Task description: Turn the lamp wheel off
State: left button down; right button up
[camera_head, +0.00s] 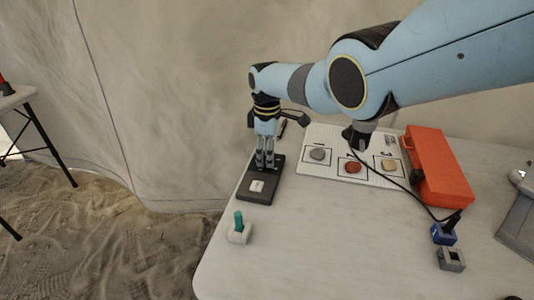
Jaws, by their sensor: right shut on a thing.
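A dark flat control box (250,194) lies near the left edge of the table, with a pale square piece (257,187) on its near half. My right gripper (264,164) points down onto the far half of this box, its fingers close together. It is shut on the lamp wheel there, which the fingers hide almost fully, so I cannot tell how the wheel is turned. No lit lamp shows clearly. My left gripper is not in view.
A white board (333,140) with several stones in marked squares lies behind, and a red-orange case (440,168) stands right of it. A white block with a teal peg (239,229) is at front left. Blue (444,234) and grey (451,259) blocks are at right. The table's front middle is clear.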

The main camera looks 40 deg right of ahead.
jog(key=o, duration=1.1)
jog(key=shift+o, duration=0.2)
jog(key=shift+r, duration=0.1)
notch_tip(320, 180, up, 12)
